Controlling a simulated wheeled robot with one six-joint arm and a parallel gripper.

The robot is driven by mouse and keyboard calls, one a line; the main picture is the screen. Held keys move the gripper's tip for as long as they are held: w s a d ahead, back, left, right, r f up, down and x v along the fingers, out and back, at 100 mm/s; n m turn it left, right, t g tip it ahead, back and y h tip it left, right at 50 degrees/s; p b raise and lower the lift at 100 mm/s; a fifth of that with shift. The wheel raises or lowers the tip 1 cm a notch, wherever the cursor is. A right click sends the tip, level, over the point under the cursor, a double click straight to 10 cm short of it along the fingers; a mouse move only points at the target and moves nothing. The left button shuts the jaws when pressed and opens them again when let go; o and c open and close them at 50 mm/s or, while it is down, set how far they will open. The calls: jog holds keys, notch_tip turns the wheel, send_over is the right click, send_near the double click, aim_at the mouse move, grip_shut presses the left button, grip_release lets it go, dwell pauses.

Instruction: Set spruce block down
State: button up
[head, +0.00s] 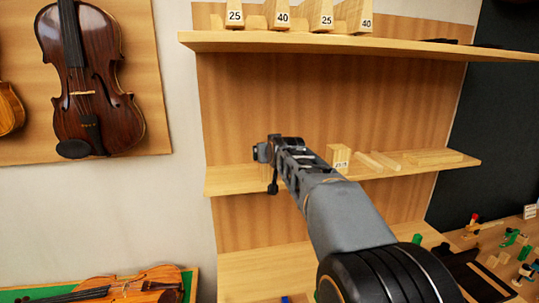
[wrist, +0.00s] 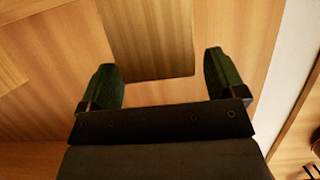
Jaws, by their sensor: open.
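My gripper (wrist: 160,60) is open, with a dark green finger on each side in the wrist view. A pale wooden block (wrist: 148,38), which I take to be the spruce block, shows between and beyond the fingertips, with a gap on both sides. Its far end runs out of the picture. In the head view my gripper (head: 267,165) is in front of the middle shelf (head: 230,182), near its left part. I cannot make out this block there; my gripper and arm may hide it.
The upper shelf (head: 240,42) holds several numbered blocks. A dark violin (head: 88,85) hangs at left; another violin (head: 140,288) lies below. A cluttered bench is at lower right.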

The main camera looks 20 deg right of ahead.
jog(key=b+v, duration=0.3)
jog(key=v, duration=0.7)
jog(key=s+a+f+g+y, duration=0.1)
jog(key=s+a+f+g, duration=0.2)
jog(key=s+f, duration=0.3)
jog(key=s+a+f+n+g, duration=0.1)
jog(key=s+a+f+g, duration=0.2)
jog(key=s+f, duration=0.4)
jog(key=s+a+f+n+g+y, duration=0.1)
jog(key=s+a+f+g, duration=0.2)
jog(key=s+f, duration=0.4)
notch_tip(320, 180, down, 8)
jog(key=shift+a+f+y, duration=0.1)
jog(key=shift+a+y, duration=0.2)
jog(key=shift+a, duration=0.2)
